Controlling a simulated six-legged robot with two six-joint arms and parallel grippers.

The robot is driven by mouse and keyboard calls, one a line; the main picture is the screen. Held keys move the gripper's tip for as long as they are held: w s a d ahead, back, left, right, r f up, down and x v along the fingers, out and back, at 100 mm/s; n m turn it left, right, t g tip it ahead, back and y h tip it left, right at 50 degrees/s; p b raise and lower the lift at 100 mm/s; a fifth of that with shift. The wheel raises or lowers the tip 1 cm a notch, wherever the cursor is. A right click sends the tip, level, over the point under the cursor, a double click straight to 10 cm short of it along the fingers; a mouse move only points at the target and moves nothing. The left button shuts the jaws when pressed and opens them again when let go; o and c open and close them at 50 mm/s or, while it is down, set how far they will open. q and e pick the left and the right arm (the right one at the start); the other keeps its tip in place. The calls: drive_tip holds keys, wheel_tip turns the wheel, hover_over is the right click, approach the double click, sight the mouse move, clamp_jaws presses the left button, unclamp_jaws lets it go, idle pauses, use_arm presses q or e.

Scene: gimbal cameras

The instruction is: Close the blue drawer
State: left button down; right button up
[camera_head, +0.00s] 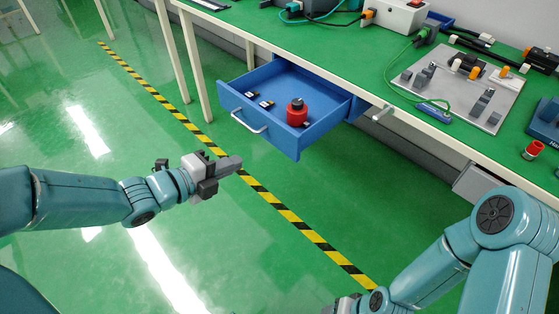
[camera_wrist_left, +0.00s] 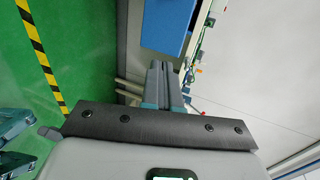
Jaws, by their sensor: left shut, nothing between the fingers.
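The blue drawer (camera_head: 282,140) is pulled out from under the green-topped workbench (camera_head: 330,55), with its inside in view. A pale bar handle (camera_head: 248,122) is on its front. A red container with a dark top (camera_head: 297,112) and small dark items (camera_head: 258,99) lie inside. My left gripper (camera_head: 230,165) is shut and empty, in front of and below the drawer front, apart from it in the head view. In the left wrist view the shut fingers (camera_wrist_left: 166,78) point toward the blue drawer (camera_wrist_left: 166,25). My right gripper (camera_head: 345,305) is partly cut off at the bottom edge.
The bench top carries a grey plate (camera_head: 460,85) with fixtures, cables and a red cylinder (camera_head: 533,150). A second handle (camera_head: 382,112) sticks out right of the drawer. Bench legs (camera_head: 192,70) stand at the left. The green floor with a yellow-black stripe (camera_head: 285,215) is open before the drawer.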

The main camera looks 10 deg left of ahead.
use_arm(q)
drive_tip(key=b, duration=0.3)
approach(283, 141)
drive_tip(key=x, duration=0.5)
drive_tip(key=shift+w+d+f, duration=0.15)
drive_tip(key=shift+w+f, duration=0.05)
drive_tip(key=shift+f, duration=0.15)
drive_tip(key=shift+w+d, duration=0.3)
drive_tip(key=shift+w, duration=0.05)
use_arm(e)
drive_tip(key=shift+w+a+f, duration=0.1)
drive_tip(key=shift+f, duration=0.85)
drive_tip(key=shift+w+a+f, duration=0.1)
drive_tip(key=shift+f, duration=0.85)
use_arm(q)
drive_tip(key=shift+w, duration=0.1)
